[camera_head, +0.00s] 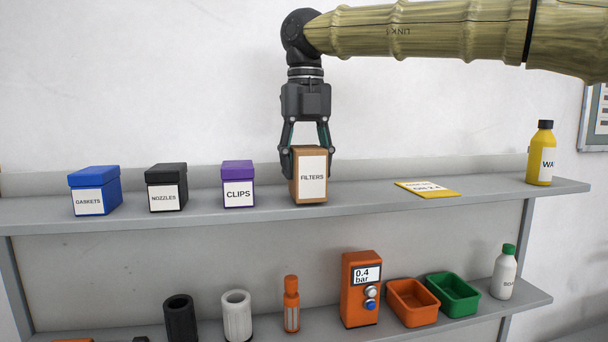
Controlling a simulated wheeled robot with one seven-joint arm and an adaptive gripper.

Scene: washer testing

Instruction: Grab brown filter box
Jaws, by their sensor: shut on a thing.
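The brown filter box (311,191) stands upright on the upper grey shelf, with a white label reading FILTERS on its front. My gripper (309,160) reaches down from above and is shut on the box, one finger at its left side and one at its right. The right finger is partly hidden behind the box's upper edge. The box's base appears at shelf level; I cannot tell whether it touches the shelf.
On the upper shelf (365,205), purple CLIPS (238,185), black NOZZLES (166,188) and blue GASKETS (94,191) boxes stand left. A yellow card (428,189) and yellow bottle (540,155) are right. The lower shelf holds an orange gauge box (360,290), bins and cylinders.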

